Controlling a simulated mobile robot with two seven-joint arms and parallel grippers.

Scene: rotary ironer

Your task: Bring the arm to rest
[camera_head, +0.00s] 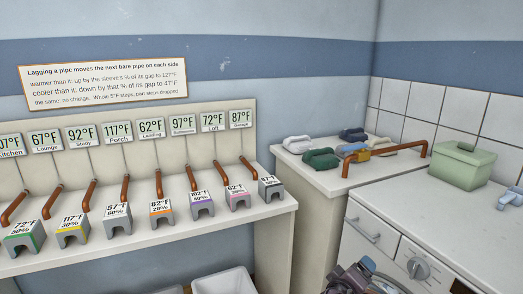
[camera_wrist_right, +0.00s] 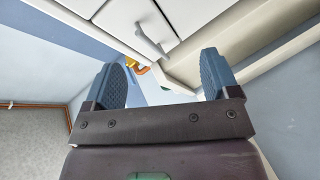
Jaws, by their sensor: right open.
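My right gripper (camera_wrist_right: 164,75) shows in its wrist view with its two blue ridged fingers wide apart. No object is between the fingers. Beyond them is a white cabinet front with a handle. My left gripper is in neither view.
A cream bench (camera_head: 276,207) at left carries a row of labelled grey sleeves by copper pipes, under temperature signs. White bins (camera_head: 224,283) stand below the bench.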

